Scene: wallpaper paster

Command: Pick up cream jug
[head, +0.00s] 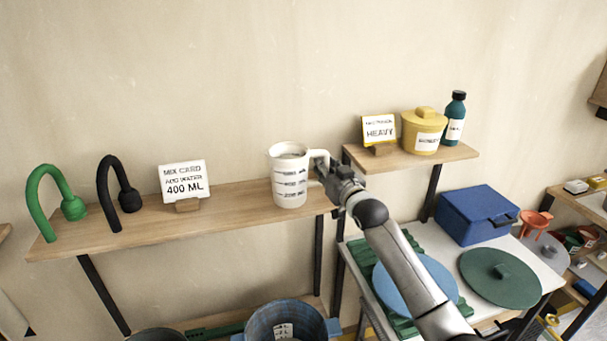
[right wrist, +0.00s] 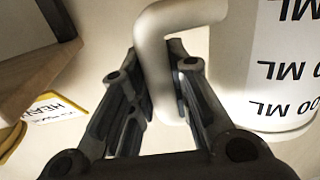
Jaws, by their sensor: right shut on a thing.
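The cream jug (head: 289,178) is a pale measuring jug with dark level marks, upright at the right end of the wooden shelf. Its handle points right. My right gripper (head: 326,172) is at the handle. In the right wrist view its two fingers (right wrist: 165,105) are shut around the handle (right wrist: 155,60), and the jug's body (right wrist: 268,65) with ML marks is beside them. I cannot tell whether the jug's base touches the shelf. My left gripper is not in view.
A card reading 400 ML (head: 184,181) and green (head: 72,207) and black (head: 130,200) hooked tools share the shelf (head: 235,200). A higher shelf (head: 400,160) at right holds a yellow pot (head: 423,133) and a bottle (head: 455,118). A blue bucket (head: 285,325) stands below.

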